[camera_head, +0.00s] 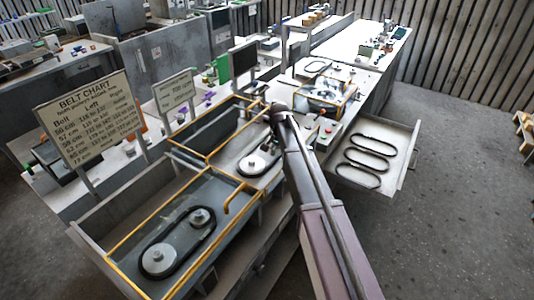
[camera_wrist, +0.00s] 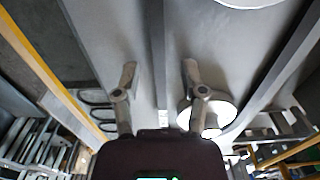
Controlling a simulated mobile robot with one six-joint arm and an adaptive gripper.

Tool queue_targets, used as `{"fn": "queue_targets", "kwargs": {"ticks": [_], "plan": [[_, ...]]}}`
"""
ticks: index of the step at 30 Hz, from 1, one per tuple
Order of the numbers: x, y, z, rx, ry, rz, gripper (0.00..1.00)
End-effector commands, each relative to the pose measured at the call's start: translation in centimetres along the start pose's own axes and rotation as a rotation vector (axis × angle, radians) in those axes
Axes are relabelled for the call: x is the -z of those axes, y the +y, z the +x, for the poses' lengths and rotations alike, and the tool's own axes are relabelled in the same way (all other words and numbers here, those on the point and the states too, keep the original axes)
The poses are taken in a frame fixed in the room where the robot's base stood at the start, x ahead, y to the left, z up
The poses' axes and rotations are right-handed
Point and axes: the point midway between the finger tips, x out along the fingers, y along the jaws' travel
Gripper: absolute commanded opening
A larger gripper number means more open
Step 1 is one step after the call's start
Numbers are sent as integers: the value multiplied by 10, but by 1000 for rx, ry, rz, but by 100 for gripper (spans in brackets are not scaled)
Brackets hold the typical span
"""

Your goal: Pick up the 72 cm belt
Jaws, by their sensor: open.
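Three dark belts lie side by side as long loops in the open tray at the right in the head view: a far one (camera_head: 378,139), a middle one (camera_head: 368,157) and a near one (camera_head: 358,175). No length mark is readable on them, so I cannot tell which is 72 cm. In the head view my arm's end is over the middle of the bench, left of the tray and apart from the belts. Dark loops (camera_wrist: 97,113) show at the left in the wrist view.
A belt (camera_head: 177,243) runs around two pulleys in the yellow-edged left housing. Another pulley pair (camera_head: 258,162) sits beside my arm. A belt chart sign (camera_head: 90,115) and a smaller sign (camera_head: 174,90) stand at the left. The tray (camera_head: 402,165) juts over clear floor.

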Motion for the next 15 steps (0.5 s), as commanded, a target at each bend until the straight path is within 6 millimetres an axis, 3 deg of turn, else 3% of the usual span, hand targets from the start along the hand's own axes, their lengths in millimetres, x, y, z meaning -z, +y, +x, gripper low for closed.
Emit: {"fn": "queue_targets", "kwargs": {"ticks": [11, 15], "plan": [[0, 0, 0, 0, 0, 0, 54], [0, 0, 0, 0, 0, 0, 19]]}}
